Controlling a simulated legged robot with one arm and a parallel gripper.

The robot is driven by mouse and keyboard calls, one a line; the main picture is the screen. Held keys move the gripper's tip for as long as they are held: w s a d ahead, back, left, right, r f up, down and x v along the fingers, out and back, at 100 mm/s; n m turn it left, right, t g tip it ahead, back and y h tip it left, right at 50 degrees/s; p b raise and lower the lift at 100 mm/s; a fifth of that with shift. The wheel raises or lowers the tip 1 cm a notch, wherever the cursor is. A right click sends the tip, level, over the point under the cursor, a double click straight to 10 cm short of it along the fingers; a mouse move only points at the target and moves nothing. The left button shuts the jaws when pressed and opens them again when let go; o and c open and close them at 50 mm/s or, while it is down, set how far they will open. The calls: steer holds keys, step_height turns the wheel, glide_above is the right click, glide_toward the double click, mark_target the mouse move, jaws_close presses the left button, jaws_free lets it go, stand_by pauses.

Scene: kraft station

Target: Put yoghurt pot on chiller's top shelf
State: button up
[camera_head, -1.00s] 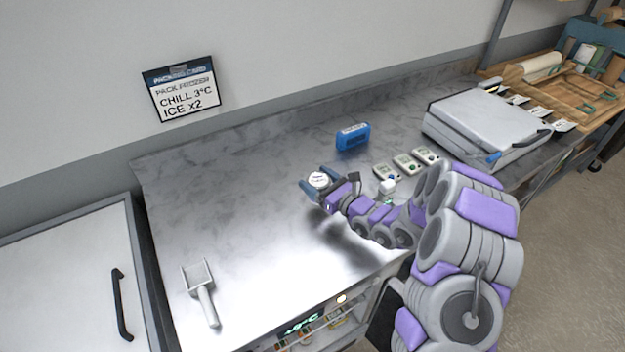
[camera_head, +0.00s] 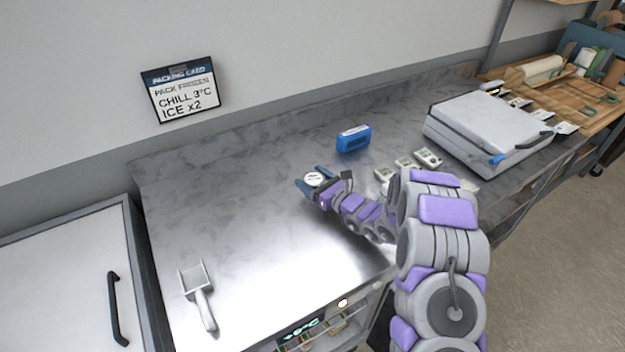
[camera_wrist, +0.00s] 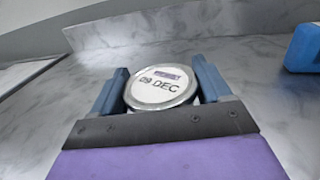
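The yoghurt pot (camera_head: 315,179) shows as a round white lid with a silver rim between my fingers. The chiller (camera_head: 325,332) is under the counter's front edge, with a lit green display and items inside. Its shelves are mostly out of view.
A blue block (camera_head: 353,138) stands behind my gripper. Small white devices (camera_head: 428,158) and a grey lidded box (camera_head: 488,130) are at right. A scoop (camera_head: 199,295) lies at front left. A white freezer-like cabinet (camera_head: 65,285) stands at left. The counter's left middle is clear.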

steer(key=o, duration=0.4)
steer(key=shift+d, duration=0.1)
steer(key=p+v, duration=0.2)
steer(key=v, duration=1)
steer(key=s+a+r+n+g+y, duration=0.2)
steer(key=s+a+r+n+g, duration=0.35)
steer(key=s+r, duration=0.2)
steer(key=s+a+r+n+g+y, duration=0.1)
steer(key=s+a+r+n+g, duration=0.5)
steer(key=s, duration=0.3)
steer(key=s+r+n+g+h, duration=0.2)
steer(key=s+n+g+h, duration=0.15)
steer(key=s+n, duration=0.45)
steer(key=s+d+n+g+h, duration=0.25)
steer(key=s+d+h, duration=0.3)
steer(key=s, duration=0.75)
steer(key=s+d+n+t+h, duration=0.1)
steer(key=s+d+h, duration=0.1)
steer(key=d, duration=0.3)
steer(key=s+d+n+t+h, duration=0.1)
steer(key=s+d+n+h, duration=0.1)
steer(key=d, duration=0.3)
steer(key=s+d+n+t+h, duration=0.1)
steer(key=s+d+h, duration=0.2)
steer(key=d, duration=0.3)
steer(key=shift+d+r+t, duration=0.1)
steer(key=shift+r+t, duration=0.2)
steer(key=shift+t, duration=0.05)
